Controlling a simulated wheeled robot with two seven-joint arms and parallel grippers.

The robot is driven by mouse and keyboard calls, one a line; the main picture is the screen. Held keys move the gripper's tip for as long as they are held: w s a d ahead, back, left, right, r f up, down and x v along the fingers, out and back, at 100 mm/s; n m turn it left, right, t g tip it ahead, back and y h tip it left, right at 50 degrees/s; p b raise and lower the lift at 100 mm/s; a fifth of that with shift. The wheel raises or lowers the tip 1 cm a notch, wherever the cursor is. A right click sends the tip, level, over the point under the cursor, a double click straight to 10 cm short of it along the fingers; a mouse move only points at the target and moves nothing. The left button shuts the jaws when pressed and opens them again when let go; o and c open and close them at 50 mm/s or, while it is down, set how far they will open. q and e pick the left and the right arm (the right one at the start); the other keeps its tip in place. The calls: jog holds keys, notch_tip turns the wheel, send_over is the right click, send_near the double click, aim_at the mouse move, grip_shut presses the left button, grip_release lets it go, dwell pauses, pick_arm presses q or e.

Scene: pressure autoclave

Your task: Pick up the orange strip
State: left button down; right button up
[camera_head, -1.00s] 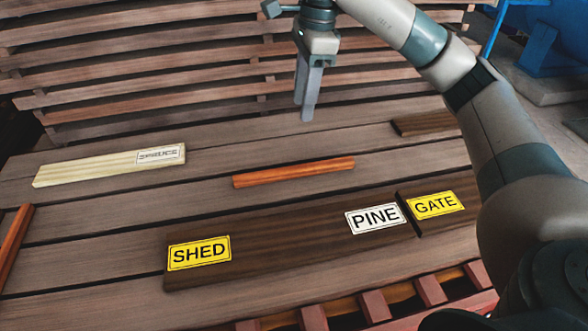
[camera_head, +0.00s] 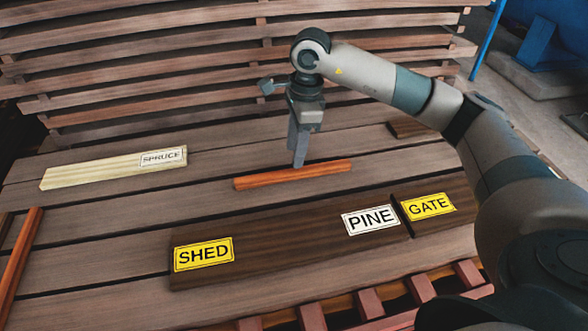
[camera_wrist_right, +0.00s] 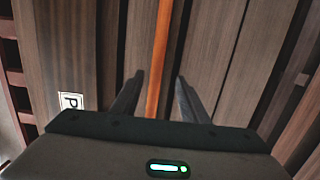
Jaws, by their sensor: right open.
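An orange wooden strip (camera_head: 265,181) lies flat across the middle of the plank table. My right gripper (camera_head: 299,160) points down at it, with its fingertips at the strip's middle in the head view. In the right wrist view, the open fingers (camera_wrist_right: 158,84) stand on either side of the strip (camera_wrist_right: 157,60), which runs lengthwise between them with gaps on both sides. I cannot tell how far the tips are above the table. My left gripper is out of view.
Another orange-brown strip (camera_head: 18,262) lies at the left edge. A pale board labelled SPRUCE (camera_head: 90,176) lies at the back left. Dark boards with SHED (camera_head: 203,254), PINE (camera_head: 370,219) and GATE (camera_head: 428,206) labels lie in front. Stacked planks (camera_head: 150,75) rise behind.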

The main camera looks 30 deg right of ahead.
aim_at(295, 170)
jog(key=shift+f, duration=0.2)
jog(key=shift+s+f+p, duration=0.2)
jog(key=shift+f+p, duration=0.5)
jog(key=shift+p, duration=0.1)
notch_tip(295, 170, down, 3)
jog(key=shift+s+a+r+p, duration=0.1)
jog(key=shift+a+p, duration=0.05)
jog(key=shift+p, duration=0.65)
jog(key=shift+f, duration=0.55)
grip_shut()
